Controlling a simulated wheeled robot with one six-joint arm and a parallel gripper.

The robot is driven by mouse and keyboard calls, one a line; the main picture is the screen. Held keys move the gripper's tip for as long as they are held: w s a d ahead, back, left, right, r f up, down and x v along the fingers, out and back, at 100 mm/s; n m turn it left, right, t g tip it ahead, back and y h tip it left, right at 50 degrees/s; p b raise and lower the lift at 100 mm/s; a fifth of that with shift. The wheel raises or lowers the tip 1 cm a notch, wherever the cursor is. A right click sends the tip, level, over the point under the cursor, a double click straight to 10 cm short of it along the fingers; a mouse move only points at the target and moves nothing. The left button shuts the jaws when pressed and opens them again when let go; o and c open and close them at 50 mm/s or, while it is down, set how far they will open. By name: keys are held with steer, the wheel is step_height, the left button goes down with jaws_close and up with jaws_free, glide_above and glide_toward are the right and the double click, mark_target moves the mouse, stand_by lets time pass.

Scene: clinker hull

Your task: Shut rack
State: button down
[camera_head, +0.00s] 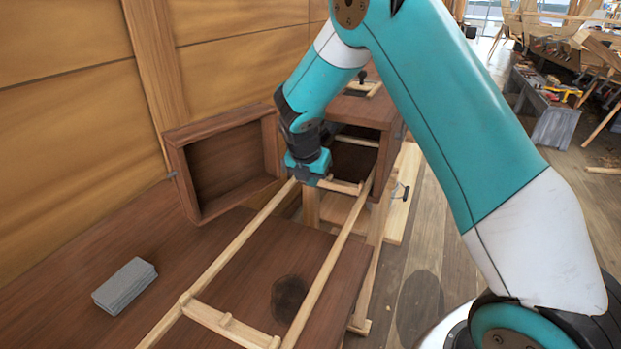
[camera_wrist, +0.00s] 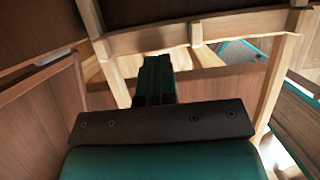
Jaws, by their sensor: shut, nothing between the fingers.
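The rack (camera_head: 328,265) is a pale wooden ladder-like frame with two long rails and crossbars. It sticks far out of the dark opening of a brown wooden box (camera_head: 385,108). The box's hinged door (camera_head: 228,165) stands open to the left. My gripper (camera_head: 308,176) is by the left rail, near a crossbar in front of the box; its fingertips are hidden in the head view. In the wrist view my gripper (camera_wrist: 155,72) is shut and empty, close to a pale crossbar of the rack (camera_wrist: 140,41). I cannot tell whether they touch.
A brown wooden surface (camera_head: 235,262) lies below the rack, with a grey block (camera_head: 125,286) at its left. A plank wall (camera_head: 70,140) rises on the left. The floor (camera_head: 405,255) is open at right, beyond a pale trestle leg. A workbench (camera_head: 545,105) stands far back right.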

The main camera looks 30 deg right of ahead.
steer(key=w+d+p, duration=0.1)
steer(key=d, duration=0.1)
steer(key=w+d, duration=0.1)
steer(key=shift+w+d+p, duration=0.35)
steer(key=shift+w, duration=0.05)
steer(key=shift+d, duration=0.1)
